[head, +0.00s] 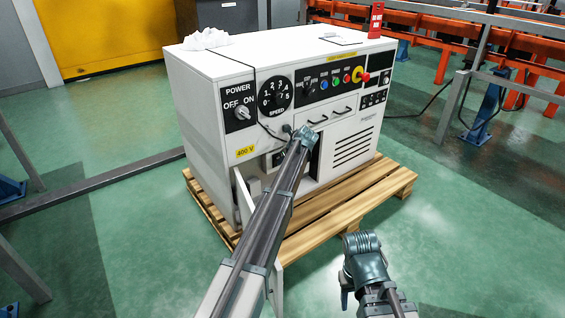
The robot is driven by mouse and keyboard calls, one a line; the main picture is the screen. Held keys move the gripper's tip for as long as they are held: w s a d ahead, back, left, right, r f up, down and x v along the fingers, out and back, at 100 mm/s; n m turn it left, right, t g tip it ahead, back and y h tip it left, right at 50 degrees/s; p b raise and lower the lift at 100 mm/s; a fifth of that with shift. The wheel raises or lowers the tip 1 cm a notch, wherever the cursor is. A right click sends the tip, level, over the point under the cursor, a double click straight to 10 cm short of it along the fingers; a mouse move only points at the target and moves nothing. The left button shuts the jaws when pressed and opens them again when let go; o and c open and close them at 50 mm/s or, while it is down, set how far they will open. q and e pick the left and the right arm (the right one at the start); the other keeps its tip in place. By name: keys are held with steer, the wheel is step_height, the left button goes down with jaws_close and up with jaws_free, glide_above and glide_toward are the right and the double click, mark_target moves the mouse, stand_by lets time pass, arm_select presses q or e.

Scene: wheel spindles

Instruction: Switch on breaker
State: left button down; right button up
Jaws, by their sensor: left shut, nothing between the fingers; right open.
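A white machine cabinet (213,125) stands on a wooden pallet. Its front has a POWER OFF/ON switch (242,113), a speed dial (276,93) and a row of coloured buttons. Below them is an open compartment, with a narrow door (243,197) swung outward. A dark part (278,158) shows inside; I cannot tell whether it is the breaker or how its lever stands. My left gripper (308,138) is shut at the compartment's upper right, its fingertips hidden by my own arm. My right gripper (348,284) is open and empty, low in front of the pallet.
The wooden pallet (345,209) sticks out in front of the cabinet. A red emergency stop (364,77) and a black cable are on the front.

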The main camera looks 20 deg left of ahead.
arm_select(q)
steer(key=shift+w+a, duration=0.15)
steer(key=shift+a, duration=0.3)
steer(key=s+d+r+p, duration=0.5)
steer(key=s+d, duration=0.2)
steer(key=d, duration=0.3)
steer(key=shift+s+r, duration=0.3)
steer(key=shift+r, duration=0.05)
steer(key=shift+d, duration=0.1)
